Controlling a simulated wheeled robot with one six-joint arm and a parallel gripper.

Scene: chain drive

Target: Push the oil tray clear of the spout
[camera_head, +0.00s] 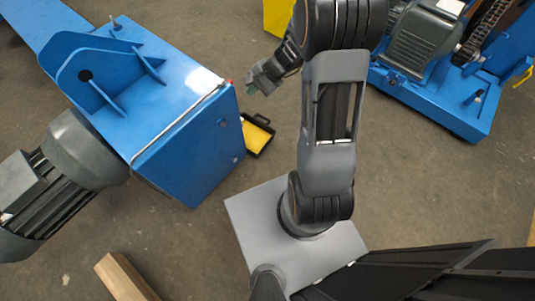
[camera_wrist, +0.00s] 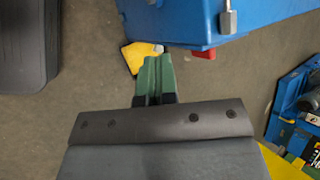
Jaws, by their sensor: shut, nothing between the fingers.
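The oil tray (camera_head: 267,142) is a small black-edged tray, yellow inside, low by the right end of the blue machine on the left. The machine's edge hides part of it. In the wrist view the tray (camera_wrist: 132,58) shows as a yellow patch just beyond my fingertips, partly covered by them. My gripper (camera_head: 251,89) is shut and empty, with green fingers (camera_wrist: 153,62). In the head view it appears above the tray, beside the machine's corner; I cannot tell its height or whether it touches. I cannot clearly pick out the spout.
The blue machine (camera_head: 190,160) with a grey motor (camera_head: 85,150) fills the left. A red part (camera_wrist: 203,53) sits at its edge, right of my fingers. Another blue machine (camera_head: 430,95) stands at upper right. A wooden beam (camera_head: 122,278) lies at the bottom.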

